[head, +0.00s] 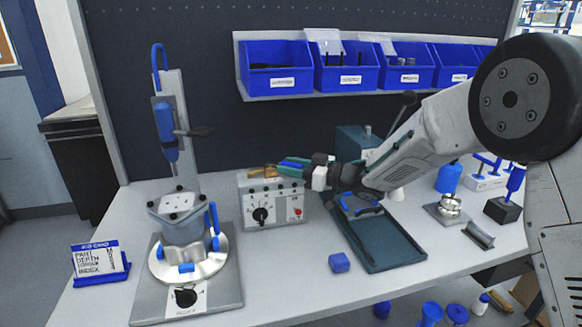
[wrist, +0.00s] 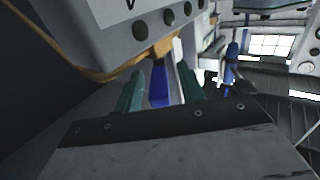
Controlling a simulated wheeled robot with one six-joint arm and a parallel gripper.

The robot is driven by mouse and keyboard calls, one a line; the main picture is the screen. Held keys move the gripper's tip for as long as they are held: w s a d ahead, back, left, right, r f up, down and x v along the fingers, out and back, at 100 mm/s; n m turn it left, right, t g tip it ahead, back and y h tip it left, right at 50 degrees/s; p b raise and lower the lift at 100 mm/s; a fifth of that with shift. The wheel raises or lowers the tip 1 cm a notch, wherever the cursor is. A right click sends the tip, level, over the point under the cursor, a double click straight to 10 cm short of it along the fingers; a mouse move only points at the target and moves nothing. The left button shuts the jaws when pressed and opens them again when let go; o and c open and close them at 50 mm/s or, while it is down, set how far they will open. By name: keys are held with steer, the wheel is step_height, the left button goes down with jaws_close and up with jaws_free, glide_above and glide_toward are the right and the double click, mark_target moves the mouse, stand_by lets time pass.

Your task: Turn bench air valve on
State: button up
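The bench air valve is a small brass body (head: 262,173) with a blue lever (head: 290,165), by the top of a grey control box (head: 272,204). In the wrist view the brass body (wrist: 160,46) sits against the box, and the blue lever (wrist: 159,86) points toward my gripper. My gripper (head: 283,167) comes in from the right, and its teal fingers lie on either side of the lever. In the wrist view (wrist: 158,88) gaps show between lever and fingers, so the gripper looks open around it. The head view partly hides the lever behind the fingers.
A press fixture (head: 185,225) stands left of the box. Blue bins (head: 346,72) hang on the back panel. The bench front between fixture and block is clear.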

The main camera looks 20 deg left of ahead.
steer(key=shift+d, duration=0.1)
steer(key=d, duration=0.7)
steer(key=shift+s+d, duration=0.3)
steer(key=shift+s, duration=0.05)
